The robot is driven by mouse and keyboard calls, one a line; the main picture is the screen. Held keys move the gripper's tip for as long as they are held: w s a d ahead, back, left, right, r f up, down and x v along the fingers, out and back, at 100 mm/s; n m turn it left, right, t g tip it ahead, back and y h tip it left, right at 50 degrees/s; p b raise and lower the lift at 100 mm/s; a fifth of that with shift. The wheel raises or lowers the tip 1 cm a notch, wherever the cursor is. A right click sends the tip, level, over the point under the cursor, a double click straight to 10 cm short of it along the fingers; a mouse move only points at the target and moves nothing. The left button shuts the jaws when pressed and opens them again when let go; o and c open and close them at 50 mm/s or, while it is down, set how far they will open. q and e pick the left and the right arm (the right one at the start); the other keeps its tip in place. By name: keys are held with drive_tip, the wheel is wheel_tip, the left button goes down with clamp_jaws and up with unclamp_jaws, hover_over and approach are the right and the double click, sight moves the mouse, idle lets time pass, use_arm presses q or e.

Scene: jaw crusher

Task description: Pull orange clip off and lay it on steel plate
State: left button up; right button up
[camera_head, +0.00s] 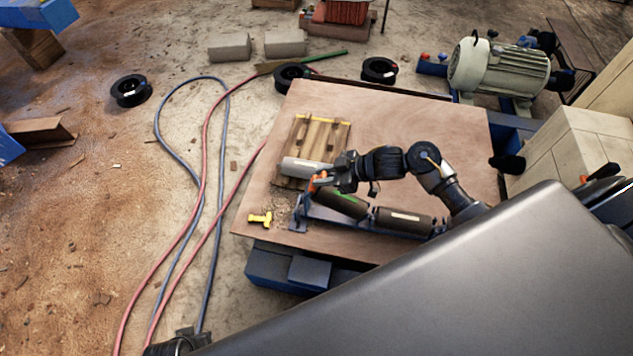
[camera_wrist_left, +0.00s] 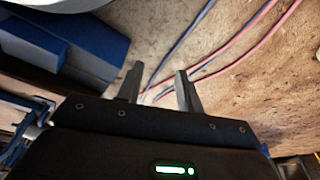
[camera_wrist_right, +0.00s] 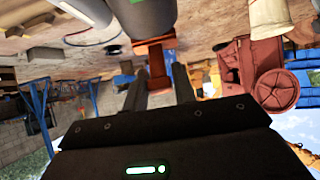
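The orange clip (camera_head: 318,180) sits at the left end of a dark roller on the wooden board, beside a pale cylinder (camera_head: 305,167). It also shows in the right wrist view (camera_wrist_right: 154,58), against a dark round roller end, its lower part between my fingertips. My right gripper (camera_head: 331,178) is at the clip; its fingers (camera_wrist_right: 158,78) are apart, with gaps seeming to remain on both sides. My left gripper (camera_wrist_left: 160,70) is open and empty above the floor. I cannot clearly identify the steel plate.
The wooden board (camera_head: 410,125) carries a slatted wooden piece (camera_head: 320,132), a yellow clip-like piece (camera_head: 260,218) and rollers (camera_head: 402,220) on a blue frame. Red and blue hoses (camera_head: 205,190) cross the floor at left. A motor (camera_head: 498,70) stands at the back right.

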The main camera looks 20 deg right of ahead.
clamp_jaws()
drive_tip(key=shift+s+d+r+p, duration=0.25)
drive_tip(key=shift+r+p, duration=0.35)
drive_tip(key=shift+p, duration=0.15)
drive_tip(key=shift+d+r+p, duration=0.15)
drive_tip(key=shift+r+p, duration=0.05)
drive_tip(key=shift+p, duration=0.15)
drive_tip(key=shift+s+d+r+p, duration=0.15)
drive_tip(key=shift+r+p, duration=0.2)
drive_tip(key=shift+p, duration=0.1)
drive_tip(key=shift+r+p, duration=0.25)
drive_tip(key=shift+p, duration=0.05)
drive_tip(key=shift+s+d+r+p, duration=0.15)
drive_tip(key=shift+d+r+p, duration=0.05)
drive_tip(key=shift+r+p, duration=0.15)
use_arm(q)
drive_tip(key=s+a+f, duration=0.2)
drive_tip(key=s+f, duration=0.3)
drive_tip(key=f, duration=0.6)
drive_tip(key=shift+s+a+g, duration=0.35)
drive_tip(key=shift+a+g, duration=0.05)
use_arm(e)
drive_tip(key=shift+d+r, duration=0.1)
